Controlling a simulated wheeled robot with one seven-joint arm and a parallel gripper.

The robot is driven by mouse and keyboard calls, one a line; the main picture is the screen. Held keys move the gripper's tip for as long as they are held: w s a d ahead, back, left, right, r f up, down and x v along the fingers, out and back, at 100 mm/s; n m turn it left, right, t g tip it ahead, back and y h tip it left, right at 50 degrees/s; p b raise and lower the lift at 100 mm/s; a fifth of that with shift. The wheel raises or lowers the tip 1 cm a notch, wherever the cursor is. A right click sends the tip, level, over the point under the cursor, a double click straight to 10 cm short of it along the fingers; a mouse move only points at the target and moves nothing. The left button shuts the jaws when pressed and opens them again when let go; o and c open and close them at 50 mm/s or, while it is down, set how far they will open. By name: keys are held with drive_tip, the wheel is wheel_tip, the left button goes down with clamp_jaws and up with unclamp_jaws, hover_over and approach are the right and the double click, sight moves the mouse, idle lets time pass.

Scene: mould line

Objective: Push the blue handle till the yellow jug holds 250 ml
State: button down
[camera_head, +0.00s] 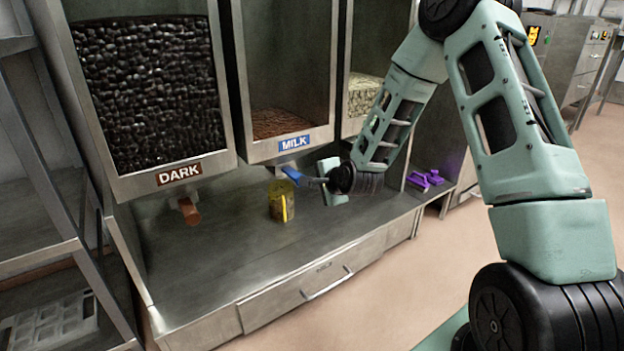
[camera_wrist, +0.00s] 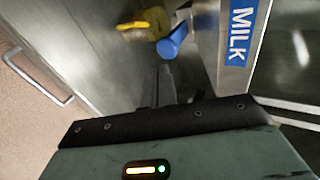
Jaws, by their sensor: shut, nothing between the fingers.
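The blue handle (camera_head: 292,174) sticks out under the MILK dispenser (camera_head: 289,143). The yellow jug (camera_head: 282,201) stands upright on the steel counter below that handle, with brownish contents low inside; its level cannot be read. My gripper (camera_head: 312,182) is shut and empty, its tips close to the right of the blue handle; whether they touch it I cannot tell. In the wrist view the shut fingers (camera_wrist: 165,84) point at the blue handle (camera_wrist: 172,40), with the yellow jug (camera_wrist: 145,22) beyond and to the left.
The DARK dispenser (camera_head: 150,95), with a brown handle (camera_head: 189,211), is at the left. A third dispenser (camera_head: 364,92) with pale pieces stands at the right. Purple items (camera_head: 426,180) lie at the counter's right end. The counter front (camera_head: 260,255) is clear.

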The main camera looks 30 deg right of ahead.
drive_tip(key=p+v, duration=0.1)
drive_tip(key=v, duration=0.3)
drive_tip(key=shift+s, duration=0.15)
idle(1.9)
drive_tip(key=s+a+r+n+g+y+p, duration=0.1)
drive_tip(key=s+a+r+n+g, duration=0.15)
drive_tip(key=s+a+n, duration=0.35)
drive_tip(key=s+a+r+n+g+y+p, duration=0.1)
drive_tip(key=s+a+r+n+g+p, duration=0.15)
drive_tip(key=a, duration=0.55)
drive_tip(key=s+a+r+n+g+y+p, duration=0.1)
drive_tip(key=s+a+r+n+y, duration=0.15)
drive_tip(key=s+a+n, duration=0.4)
drive_tip(key=s+a+r+n+g+h+p, duration=0.25)
drive_tip(key=s+r+n, duration=0.3)
drive_tip(key=s, duration=0.45)
drive_tip(key=s+a+r+n+g+h+p, duration=0.1)
drive_tip(key=s+a+r+n+g, duration=0.25)
drive_tip(key=s+n, duration=0.4)
wheel_tip(320, 180, up, 37)
drive_tip(key=s+m+p, duration=0.1)
drive_tip(key=p, duration=3.5)
drive_tip(key=shift+s+m+p, duration=0.3)
drive_tip(key=shift+s+p, duration=0.05)
drive_tip(key=shift+p, duration=0.05)
drive_tip(key=shift+a, duration=0.15)
